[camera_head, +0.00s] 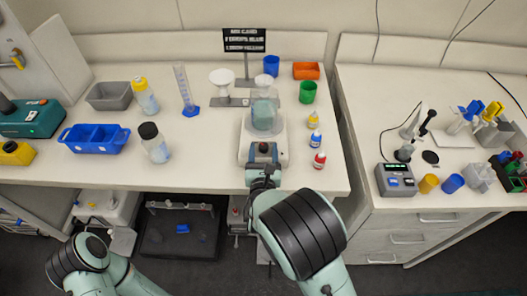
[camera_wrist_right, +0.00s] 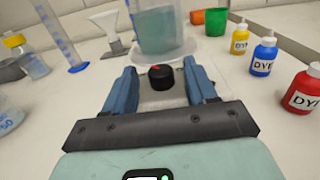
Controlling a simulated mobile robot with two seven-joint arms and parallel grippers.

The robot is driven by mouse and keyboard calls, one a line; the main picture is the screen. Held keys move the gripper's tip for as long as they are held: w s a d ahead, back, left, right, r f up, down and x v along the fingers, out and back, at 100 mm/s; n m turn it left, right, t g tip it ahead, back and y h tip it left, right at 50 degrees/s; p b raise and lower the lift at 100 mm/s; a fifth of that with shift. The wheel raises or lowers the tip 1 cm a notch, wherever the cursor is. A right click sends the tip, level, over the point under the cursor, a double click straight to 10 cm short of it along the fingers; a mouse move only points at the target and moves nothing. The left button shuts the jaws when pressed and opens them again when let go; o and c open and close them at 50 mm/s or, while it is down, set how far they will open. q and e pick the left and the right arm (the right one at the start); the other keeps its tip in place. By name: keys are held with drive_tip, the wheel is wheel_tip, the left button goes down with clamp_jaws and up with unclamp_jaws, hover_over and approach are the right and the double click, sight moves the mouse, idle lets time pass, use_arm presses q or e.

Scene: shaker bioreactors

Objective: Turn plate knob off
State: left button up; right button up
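The plate is a white stirrer-type unit (camera_head: 276,150) near the front edge of the bench in the head view. Its black knob (camera_wrist_right: 161,77) with a red mark shows in the right wrist view. A beaker of teal liquid (camera_wrist_right: 158,28) stands on the plate. My right gripper (camera_wrist_right: 163,80) is open, its blue fingers on either side of the knob with gaps between. I cannot tell whether either finger touches it. In the head view the right gripper (camera_head: 263,168) is at the front of the plate. My left gripper is not in view; only my left arm shows at lower left.
Small dye bottles (camera_head: 319,160) stand right of the plate. A green cup (camera_head: 307,92) and an orange bin (camera_head: 306,70) are behind.

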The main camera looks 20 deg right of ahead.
use_arm(q)
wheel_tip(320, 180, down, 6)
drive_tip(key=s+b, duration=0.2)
drive_tip(key=b, duration=0.3)
use_arm(e)
drive_tip(key=v, duration=1.3)
drive_tip(key=shift+s, duration=0.15)
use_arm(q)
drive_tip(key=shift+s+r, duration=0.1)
use_arm(e)
drive_tip(key=shift+a, duration=0.1)
